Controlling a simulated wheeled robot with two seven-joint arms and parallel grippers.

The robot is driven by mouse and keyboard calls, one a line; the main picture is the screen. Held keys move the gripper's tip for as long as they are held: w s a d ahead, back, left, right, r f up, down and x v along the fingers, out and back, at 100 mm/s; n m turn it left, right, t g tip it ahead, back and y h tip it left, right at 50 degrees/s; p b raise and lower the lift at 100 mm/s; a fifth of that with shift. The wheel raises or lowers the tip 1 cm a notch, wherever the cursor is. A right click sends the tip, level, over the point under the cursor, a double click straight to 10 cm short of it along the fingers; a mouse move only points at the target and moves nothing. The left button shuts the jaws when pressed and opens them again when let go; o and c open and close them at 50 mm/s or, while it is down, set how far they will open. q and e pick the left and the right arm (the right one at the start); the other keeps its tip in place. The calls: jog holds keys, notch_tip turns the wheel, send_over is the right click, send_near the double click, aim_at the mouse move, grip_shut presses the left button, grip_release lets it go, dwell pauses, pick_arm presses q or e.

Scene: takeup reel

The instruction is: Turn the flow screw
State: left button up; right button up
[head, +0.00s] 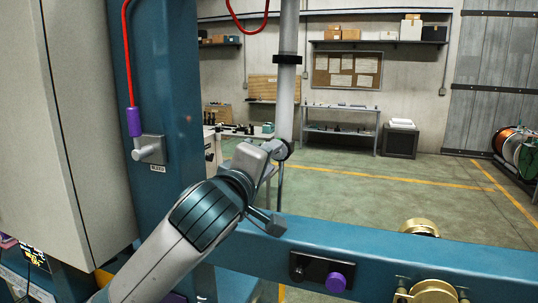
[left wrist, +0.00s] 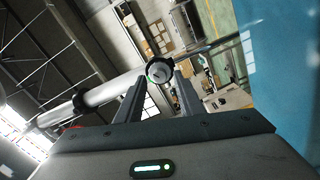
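The flow screw seems to be the small round silver face (left wrist: 159,70) in a dark ring at the lower end of the grey cylinder (left wrist: 98,95). In the head view this dark round end (head: 282,149) sits just right of my left gripper (head: 270,150), partly hidden by it. In the left wrist view the fingers of my left gripper (left wrist: 160,82) are apart, with the round end between or just beyond their tips. Whether they touch it cannot be told. A thin rod (head: 280,188) runs down from it to a bracket. My right gripper is not in view.
A blue column (head: 178,85) with a red hose, purple fitting and grey bleed block (head: 149,149) stands left. A blue beam (head: 370,262) with a purple knob (head: 336,282) and brass rollers (head: 428,291) crosses below. Shelves stand far behind, beyond open floor.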

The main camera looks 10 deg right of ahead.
pick_arm(q)
jog(key=shift+w+d, duration=0.35)
jog(key=shift+w, duration=0.15)
jog(key=shift+s, duration=0.1)
jog(key=shift+c, duration=0.6)
jog(key=c, duration=0.7)
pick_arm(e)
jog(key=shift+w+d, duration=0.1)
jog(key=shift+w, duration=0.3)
pick_arm(q)
jog(key=shift+o, duration=0.2)
jog(key=shift+r, duration=0.1)
